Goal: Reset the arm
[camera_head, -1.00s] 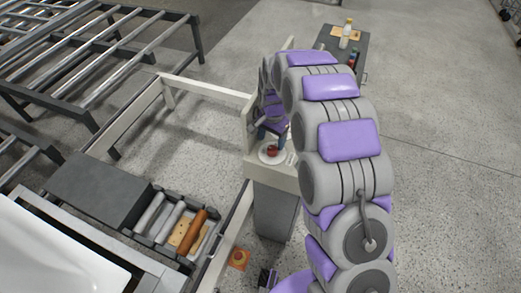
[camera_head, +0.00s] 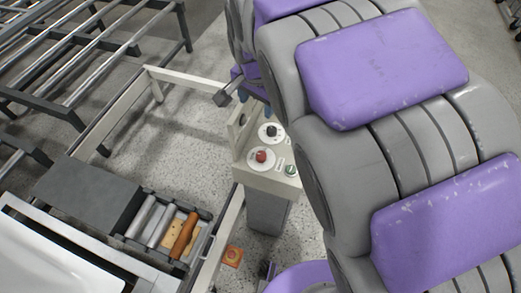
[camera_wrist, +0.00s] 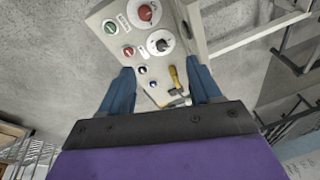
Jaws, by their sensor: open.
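My arm, with purple pads and grey links, fills the right side of the head view. My gripper (camera_wrist: 162,88) shows in the wrist view as two blue fingers spread apart, with nothing held between them. In the head view the gripper is mostly hidden behind my arm, and only blue finger parts show above the control panel (camera_head: 267,180). The pale panel also shows in the wrist view (camera_wrist: 133,32), beyond the fingers. It carries a red button (camera_wrist: 146,12), a green button (camera_wrist: 110,27) and a black knob (camera_wrist: 160,43). The fingers look apart from these controls.
A tray with grey rollers and an orange-brown roller (camera_head: 184,235) lies at the lower left, beside a dark box (camera_head: 88,195). A roller conveyor (camera_head: 85,65) stands at the upper left. A pale rail (camera_head: 190,80) runs to the panel. Concrete floor inside it is clear.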

